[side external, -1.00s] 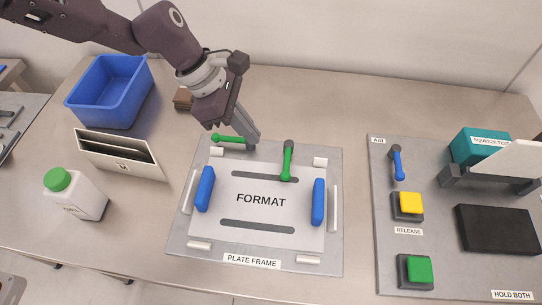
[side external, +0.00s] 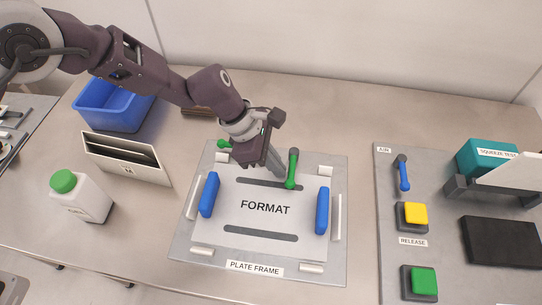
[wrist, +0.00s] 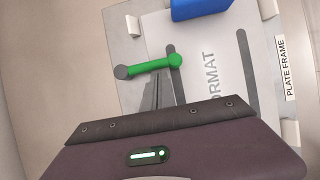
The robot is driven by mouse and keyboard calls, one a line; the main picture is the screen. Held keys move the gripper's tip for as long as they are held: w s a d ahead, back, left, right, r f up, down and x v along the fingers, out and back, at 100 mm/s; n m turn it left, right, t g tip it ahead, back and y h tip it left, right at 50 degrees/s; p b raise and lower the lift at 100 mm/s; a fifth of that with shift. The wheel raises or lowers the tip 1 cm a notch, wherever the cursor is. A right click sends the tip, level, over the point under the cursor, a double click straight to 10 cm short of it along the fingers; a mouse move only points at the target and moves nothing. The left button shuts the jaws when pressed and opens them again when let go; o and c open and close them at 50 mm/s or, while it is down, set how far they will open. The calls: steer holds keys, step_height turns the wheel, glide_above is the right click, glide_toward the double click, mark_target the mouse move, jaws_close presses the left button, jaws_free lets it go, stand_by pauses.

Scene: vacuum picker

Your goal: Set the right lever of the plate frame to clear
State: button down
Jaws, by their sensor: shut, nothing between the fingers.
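The plate frame (side external: 333,262) is a grey board with a white FORMAT sheet. Its right lever (side external: 292,168) is green, pivots at the frame's back edge and points toward the front, over the sheet. It also shows in the wrist view (wrist: 152,67), running from a grey pivot to a round green end. My gripper (side external: 281,173) is shut and empty, just left of the right lever. In the wrist view its fingertips (wrist: 163,77) are right beside the lever; I cannot tell if they touch. The left lever (side external: 223,143) is green and mostly hidden behind my arm.
Blue handles stand at the sheet's left (side external: 209,195) and right (side external: 322,211). A panel (side external: 390,245) with a blue lever and yellow and green buttons lies to the right. A white bottle (side external: 85,202), paper holder (side external: 125,160) and blue bin (side external: 110,108) are at left.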

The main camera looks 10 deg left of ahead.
mark_target(292, 174)
steer(key=shift+s+d+n, duration=0.2)
steer(key=shift+d+n, duration=0.1)
steer(key=shift+n, duration=0.3)
steer(key=shift+s+d+n+t, duration=0.25)
steer(key=shift+d+n+t, duration=0.5)
steer(key=shift+n, duration=0.35)
steer(key=shift+d+n+t, duration=0.35)
steer(key=shift+d+n, duration=0.05)
steer(key=shift+n, duration=0.2)
steer(key=shift+w+d, duration=0.1)
steer(key=shift+d, duration=1.15)
steer(key=shift+w+d, duration=0.4)
steer(key=shift+d, duration=0.2)
steer(key=shift+w+d, duration=0.35)
steer(key=shift+d, duration=0.25)
steer(key=shift+w+d, duration=0.1)
steer(key=s+a+r, duration=0.1)
steer(key=s+r, duration=0.3)
steer(key=r, duration=0.5)
steer(key=shift+s+a, duration=0.15)
